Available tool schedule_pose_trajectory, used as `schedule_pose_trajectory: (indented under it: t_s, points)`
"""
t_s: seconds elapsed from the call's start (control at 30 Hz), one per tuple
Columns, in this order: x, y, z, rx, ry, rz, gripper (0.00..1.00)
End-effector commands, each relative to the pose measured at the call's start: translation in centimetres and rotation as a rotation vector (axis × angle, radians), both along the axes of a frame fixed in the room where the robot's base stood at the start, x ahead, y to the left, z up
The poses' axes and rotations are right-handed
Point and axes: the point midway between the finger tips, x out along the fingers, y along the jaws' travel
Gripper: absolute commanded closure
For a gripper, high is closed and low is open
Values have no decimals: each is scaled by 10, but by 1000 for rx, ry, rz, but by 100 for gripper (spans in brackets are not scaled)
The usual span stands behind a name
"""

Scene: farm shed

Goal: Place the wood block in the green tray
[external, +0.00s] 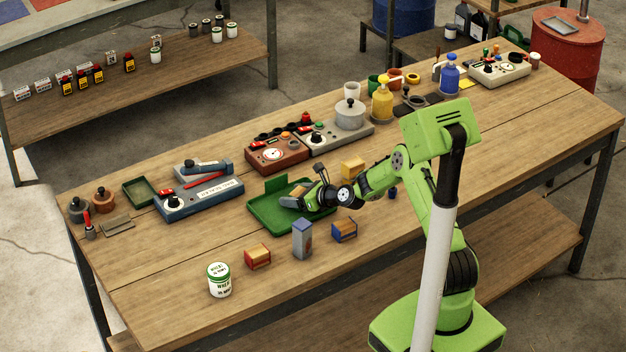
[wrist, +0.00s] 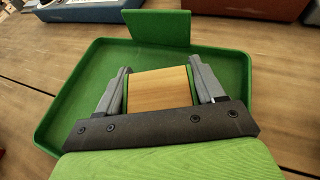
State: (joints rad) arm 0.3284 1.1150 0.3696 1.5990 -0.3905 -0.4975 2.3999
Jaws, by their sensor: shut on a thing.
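The wood block (wrist: 160,88) is light brown and sits between the two grey fingers of my gripper (wrist: 163,85) in the wrist view. My gripper is shut on it. The green tray (wrist: 75,87) lies under and around the block in this view, so the block is over the tray's inside. I cannot tell whether the block touches the tray floor. In the external view my gripper (external: 298,200) reaches over the green tray (external: 262,219) on the table, and it partly covers the block (external: 299,191).
An upright green piece (wrist: 158,28) stands at the tray's far side. A red-brown device (external: 277,154) and a blue-grey device (external: 198,198) stand behind and left. A blue-grey carton (external: 302,239), a red-yellow box (external: 257,256) and a white-green can (external: 219,280) stand in front. A yellow block (external: 352,167) lies behind my wrist.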

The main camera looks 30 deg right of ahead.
Motion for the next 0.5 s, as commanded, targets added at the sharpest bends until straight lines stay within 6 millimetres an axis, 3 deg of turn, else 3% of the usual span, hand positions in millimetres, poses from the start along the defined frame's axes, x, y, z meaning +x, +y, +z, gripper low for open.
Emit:
schedule_pose_trajectory:
  t_s: [0.2, 0.23, 0.4, 0.5]
  points:
    - [0, 0, -2, 1, 0, 0, 62]
    - [0, 0, -3, 1, 0, 0, 31]
    - [0, 0, -2, 0, 1, 0, 7]
    - [0, 0, -2, 0, 1, 0, 7]
